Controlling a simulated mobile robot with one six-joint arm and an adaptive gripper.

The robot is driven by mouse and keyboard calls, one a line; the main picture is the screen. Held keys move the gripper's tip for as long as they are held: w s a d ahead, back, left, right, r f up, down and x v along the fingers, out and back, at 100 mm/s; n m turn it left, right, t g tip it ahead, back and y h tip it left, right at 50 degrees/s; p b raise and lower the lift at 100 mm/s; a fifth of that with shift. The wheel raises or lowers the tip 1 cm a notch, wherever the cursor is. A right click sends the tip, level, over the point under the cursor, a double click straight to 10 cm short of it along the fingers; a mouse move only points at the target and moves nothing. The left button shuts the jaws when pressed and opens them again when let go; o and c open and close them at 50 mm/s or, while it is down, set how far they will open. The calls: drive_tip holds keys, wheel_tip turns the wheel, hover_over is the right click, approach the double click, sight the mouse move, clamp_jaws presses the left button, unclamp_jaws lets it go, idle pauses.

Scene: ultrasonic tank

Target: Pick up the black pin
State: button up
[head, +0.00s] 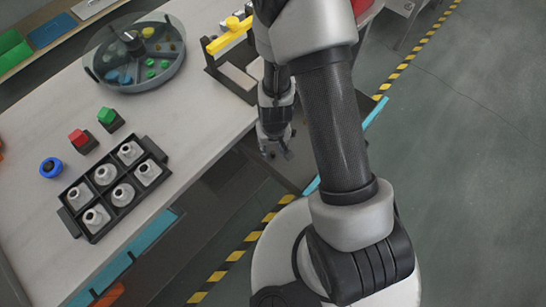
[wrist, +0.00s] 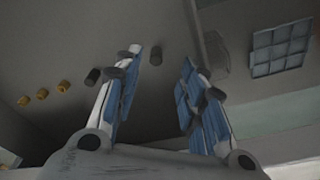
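My gripper (head: 276,152) hangs just off the table's right edge in the head view, in front of a dark shelf area. In the wrist view its blue-padded fingers (wrist: 157,90) are spread apart, with nothing between the pads. Two small dark cylinders, which look like black pins, lie on a grey surface beyond the fingers. One dark pin (wrist: 156,55) is just right of the left fingertip; the other dark pin (wrist: 92,76) is left of the left finger. I cannot make out either pin in the head view.
Several brass-coloured pieces (wrist: 42,94) lie in a row at left in the wrist view; a blue-grey gridded panel (wrist: 281,47) is at right.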

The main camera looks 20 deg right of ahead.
sight(273, 153)
drive_tip(key=f+b, duration=0.1)
drive_tip(key=f, duration=0.1)
drive_tip(key=f+b, duration=0.2)
drive_tip(key=f, duration=0.1)
drive_tip(key=shift+w+d+f, duration=0.25)
drive_tip(key=shift+w+f, duration=0.1)
drive_tip(key=shift+r, duration=0.1)
drive_tip(key=shift+c, duration=0.5)
clamp_jaws()
